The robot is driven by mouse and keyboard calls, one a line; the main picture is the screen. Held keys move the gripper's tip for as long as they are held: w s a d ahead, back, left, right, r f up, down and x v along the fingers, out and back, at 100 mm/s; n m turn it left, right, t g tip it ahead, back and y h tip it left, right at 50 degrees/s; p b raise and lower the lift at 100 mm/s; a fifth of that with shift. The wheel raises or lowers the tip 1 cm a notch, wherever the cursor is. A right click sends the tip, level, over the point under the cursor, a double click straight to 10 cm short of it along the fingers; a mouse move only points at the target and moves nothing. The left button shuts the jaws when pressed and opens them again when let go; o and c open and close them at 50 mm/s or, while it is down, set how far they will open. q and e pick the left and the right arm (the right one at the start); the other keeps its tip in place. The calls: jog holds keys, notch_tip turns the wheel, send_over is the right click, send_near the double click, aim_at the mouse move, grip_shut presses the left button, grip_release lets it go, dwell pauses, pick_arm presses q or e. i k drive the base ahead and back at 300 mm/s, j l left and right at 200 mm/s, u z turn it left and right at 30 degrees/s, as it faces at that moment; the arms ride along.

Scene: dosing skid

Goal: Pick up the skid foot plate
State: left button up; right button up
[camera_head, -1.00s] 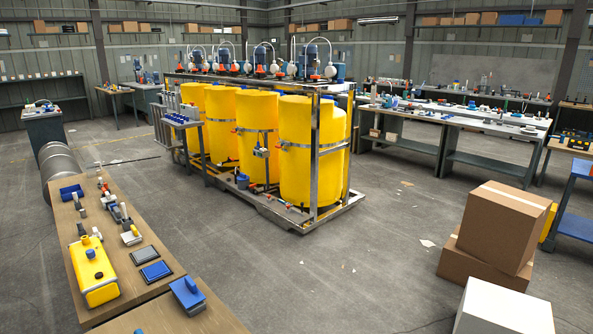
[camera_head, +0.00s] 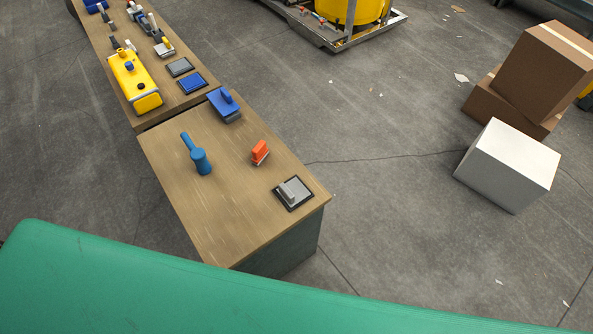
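A blue piece with a raised block (camera_head: 226,104) sits at the bench's far edge. Neither of my grippers is in view.
A white box (camera_head: 507,165) and stacked brown cartons (camera_head: 545,70) stand at right. Floor between bench and boxes is clear.

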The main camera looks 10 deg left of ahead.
aim_at(293, 191)
jog(key=k+j+z, duration=0.2)
jog(key=z, duration=0.15)
jog(key=k+j+z, duration=0.2)
jog(key=z, duration=0.15)
